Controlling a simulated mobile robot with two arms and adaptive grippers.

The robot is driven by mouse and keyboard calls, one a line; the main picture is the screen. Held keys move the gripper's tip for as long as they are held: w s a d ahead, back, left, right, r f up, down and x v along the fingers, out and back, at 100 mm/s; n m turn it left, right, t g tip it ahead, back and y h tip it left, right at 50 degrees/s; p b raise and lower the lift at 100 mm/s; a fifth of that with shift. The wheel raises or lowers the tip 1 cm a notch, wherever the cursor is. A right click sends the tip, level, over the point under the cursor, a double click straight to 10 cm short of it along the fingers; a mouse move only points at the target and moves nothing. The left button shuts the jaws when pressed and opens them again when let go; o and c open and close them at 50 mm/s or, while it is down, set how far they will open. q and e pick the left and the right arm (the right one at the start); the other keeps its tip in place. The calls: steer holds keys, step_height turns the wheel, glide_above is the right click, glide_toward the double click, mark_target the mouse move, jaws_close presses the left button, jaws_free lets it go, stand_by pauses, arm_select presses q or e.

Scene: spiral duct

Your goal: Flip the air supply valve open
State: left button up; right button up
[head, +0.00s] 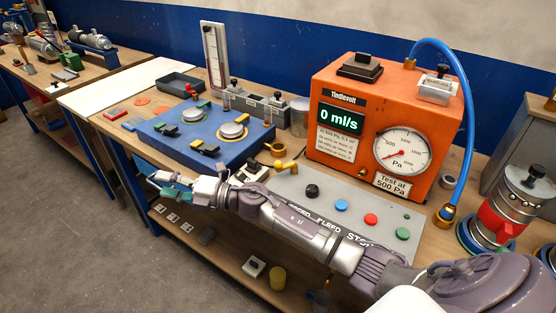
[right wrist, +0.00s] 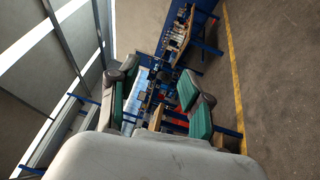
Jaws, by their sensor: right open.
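A small yellow lever (head: 286,165) stands at the back left of a grey panel (head: 330,192); it may be the air supply valve, but I see no readable label for it. The orange tester (head: 335,90) behind the panel reads 0 ml/s, and its gauge (head: 402,151) is marked Pa. My right arm crosses in front of the panel and hides part of its front and lettering. My right gripper (head: 163,184) is left of the lever, at the blue board's front edge, apart from the lever. Its green-padded fingers are open and empty in the right wrist view (right wrist: 158,98).
The blue board (head: 205,135) with round fittings and clamps lies left of the panel. Black, blue, red and green knobs sit on the panel. A blue hose (head: 466,90) arches to a brass fitting (head: 446,214) at right. Floor is free at left.

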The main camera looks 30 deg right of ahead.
steer(key=a+r+n+g+y, duration=0.1)
steer(key=r+n+g, duration=0.1)
steer(key=n+g, duration=0.3)
step_height(320, 180, up, 7)
steer(key=n+g+h, duration=0.6)
steer(key=g+h, duration=0.2)
steer(key=h, duration=0.7)
glide_above(278, 161)
step_height(278, 161, down, 13)
steer(key=p, duration=0.3)
steer(key=shift+f, duration=0.15)
